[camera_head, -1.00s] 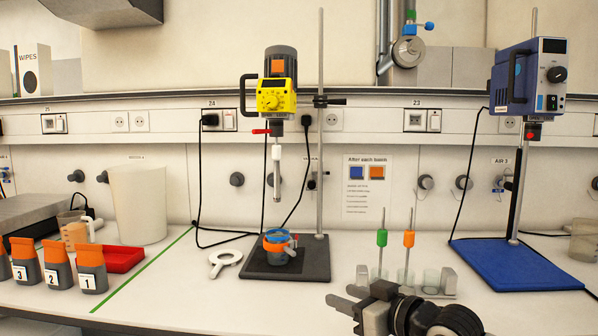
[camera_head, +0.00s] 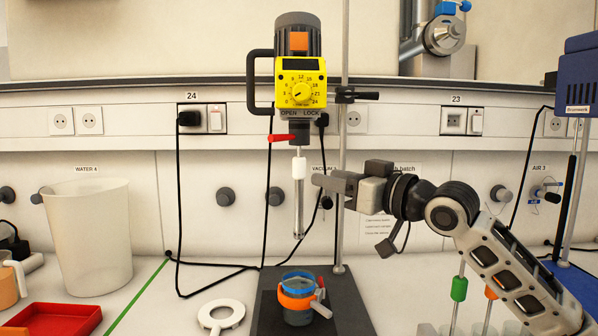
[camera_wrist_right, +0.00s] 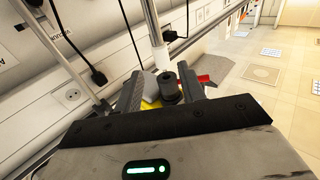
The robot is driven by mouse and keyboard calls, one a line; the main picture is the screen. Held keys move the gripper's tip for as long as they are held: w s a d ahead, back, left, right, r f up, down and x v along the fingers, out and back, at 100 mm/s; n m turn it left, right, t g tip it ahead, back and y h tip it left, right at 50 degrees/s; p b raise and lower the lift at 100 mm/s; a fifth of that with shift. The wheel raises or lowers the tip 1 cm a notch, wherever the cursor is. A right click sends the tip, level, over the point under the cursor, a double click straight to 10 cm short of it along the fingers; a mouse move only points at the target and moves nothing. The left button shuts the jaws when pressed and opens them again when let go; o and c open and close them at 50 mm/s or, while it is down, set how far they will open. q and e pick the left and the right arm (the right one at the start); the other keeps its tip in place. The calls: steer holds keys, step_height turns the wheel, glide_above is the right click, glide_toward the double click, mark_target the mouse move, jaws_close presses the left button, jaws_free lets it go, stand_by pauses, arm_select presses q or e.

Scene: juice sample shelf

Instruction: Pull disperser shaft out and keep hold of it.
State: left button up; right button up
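The disperser shaft (camera_head: 298,215) hangs upright from the dark chuck (camera_head: 300,128) of the yellow and grey drive unit (camera_head: 300,90). It has a white collar (camera_head: 298,168) above a metal tube. The red lever (camera_head: 282,138) at the chuck points left, towards the OPEN side. My right gripper (camera_head: 319,181) is just right of the collar, apart from it. In the right wrist view its fingers (camera_wrist_right: 161,88) are spread and empty, with the shaft (camera_wrist_right: 158,42) and chuck (camera_wrist_right: 172,88) visible beyond and between them. My left gripper is out of view.
The stand's pole (camera_head: 340,235) rises right of the shaft. Black cables hang behind. A white ring tool (camera_head: 221,315) lies left of the base.

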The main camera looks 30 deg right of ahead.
mark_target(304, 167)
steer(key=w+p, duration=0.1)
steer(key=p, duration=0.1)
steer(key=w+r+p, duration=0.1)
steer(key=shift+w+a+r+p, duration=0.15)
steer(key=shift+a+r+p, duration=0.1)
steer(key=shift+a+p, duration=0.15)
steer(key=p+x, duration=0.2)
steer(key=x, duration=0.1)
steer(key=p+x, duration=0.1)
steer(key=shift+w+f+p, duration=0.25)
steer(key=shift+p, duration=0.1)
steer(key=shift+w+a+f, duration=0.15)
steer(key=shift+w+a, duration=0.05)
steer(key=shift+w, duration=0.6)
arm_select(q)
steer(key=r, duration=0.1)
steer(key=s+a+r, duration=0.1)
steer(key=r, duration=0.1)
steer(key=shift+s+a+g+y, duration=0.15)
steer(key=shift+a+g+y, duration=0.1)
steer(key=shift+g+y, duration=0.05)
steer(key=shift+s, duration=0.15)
arm_select(e)
jaws_close()
